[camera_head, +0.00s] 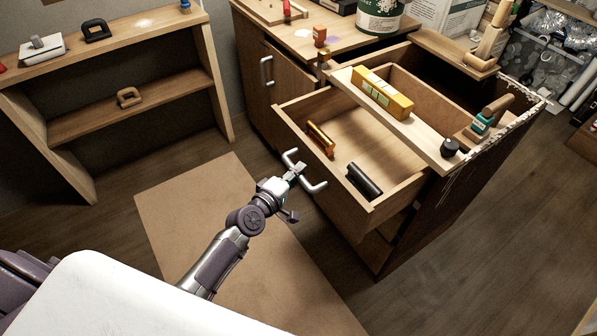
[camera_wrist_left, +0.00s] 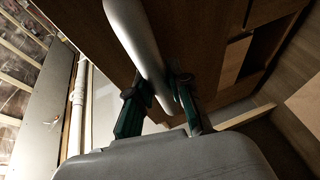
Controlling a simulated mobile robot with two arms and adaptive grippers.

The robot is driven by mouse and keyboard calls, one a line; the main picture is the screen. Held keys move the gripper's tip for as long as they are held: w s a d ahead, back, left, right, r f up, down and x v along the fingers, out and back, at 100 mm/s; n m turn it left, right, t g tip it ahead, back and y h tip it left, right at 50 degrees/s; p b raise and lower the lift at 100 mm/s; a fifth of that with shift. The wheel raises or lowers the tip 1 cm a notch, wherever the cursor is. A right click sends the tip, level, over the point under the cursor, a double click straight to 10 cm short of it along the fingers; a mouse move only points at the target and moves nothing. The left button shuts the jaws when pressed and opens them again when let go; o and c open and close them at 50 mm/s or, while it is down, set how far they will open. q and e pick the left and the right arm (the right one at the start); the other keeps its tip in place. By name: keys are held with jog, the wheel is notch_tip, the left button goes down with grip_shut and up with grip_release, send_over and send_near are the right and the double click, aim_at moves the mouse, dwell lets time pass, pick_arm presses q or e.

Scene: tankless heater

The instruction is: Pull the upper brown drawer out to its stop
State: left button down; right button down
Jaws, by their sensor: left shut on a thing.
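The upper brown drawer (camera_head: 350,125) stands well out from the cabinet in the head view, its inside open to view. Its silver bar handle (camera_head: 317,186) is on the front panel. My left gripper (camera_head: 297,170) is shut on the middle of this handle. In the left wrist view the handle (camera_wrist_left: 131,35) runs between the two dark green fingers of the gripper (camera_wrist_left: 156,95). The drawer holds a gold-brown object (camera_head: 320,139) and a black cylinder-like object (camera_head: 364,181). My right gripper is not in view.
A pale board (camera_head: 425,143) with a yellow box (camera_head: 382,92) lies above the drawer's rear part. A closed cabinet door with a handle (camera_head: 267,71) is to the left. A wooden shelf (camera_head: 140,105) stands far left. A brown mat (camera_head: 200,205) covers the floor before the drawer.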

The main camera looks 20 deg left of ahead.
pick_arm(q)
jog(key=c, duration=1.1)
grip_release()
jog(key=shift+o, duration=0.2)
jog(key=v, duration=1.2)
jog(key=s+a+f+m+g+y+p, duration=0.15)
jog(key=s+f+m+g, duration=0.35)
jog(key=f, duration=0.8)
jog(key=s+f+m+g+y+p, duration=0.1)
jog(key=s+f+m+g+p, duration=0.1)
jog(key=s+f, duration=0.75)
jog(key=s+f+m+g+y+p, duration=0.1)
jog(key=s+f+m+g, duration=0.2)
jog(key=s, duration=0.8)
jog(key=s+f+m+g+p, duration=0.1)
jog(key=s+f+m+g, duration=0.3)
jog(key=s+f, duration=0.8)
jog(key=m, duration=0.2)
jog(key=shift+s+f+m+y, duration=0.15)
jog(key=shift+f+m+y, duration=0.05)
jog(key=shift+m+y, duration=0.2)
